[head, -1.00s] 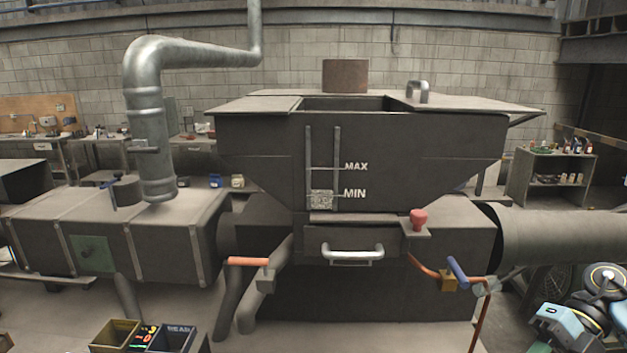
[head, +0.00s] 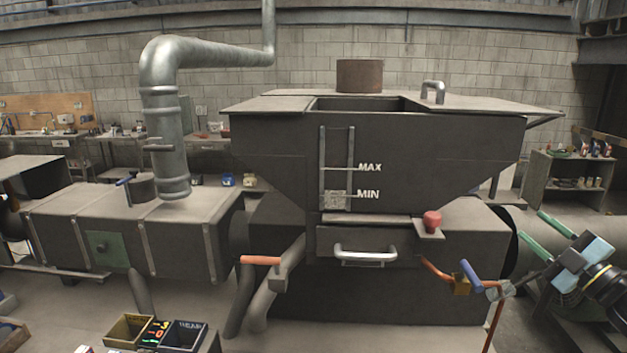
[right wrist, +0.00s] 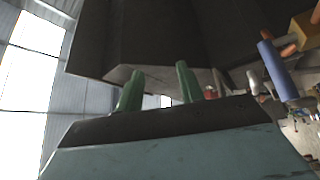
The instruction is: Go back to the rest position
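My right gripper (head: 530,252) is at the right edge of the head view, with its two green fingers spread apart and nothing between them. It is raised to the right of the blue-handled lever (head: 470,275), apparently clear of it. In the right wrist view its green fingers (right wrist: 160,70) also stand apart and empty, with a dark machine underside beyond. My left gripper is out of view.
A dark hopper machine (head: 270,150) with MAX and MIN marks fills the middle. A silver drawer handle (head: 365,255), a red knob (head: 432,220) and an orange-handled lever (head: 260,260) stick out in front. Small bins (head: 130,330) stand at the lower left.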

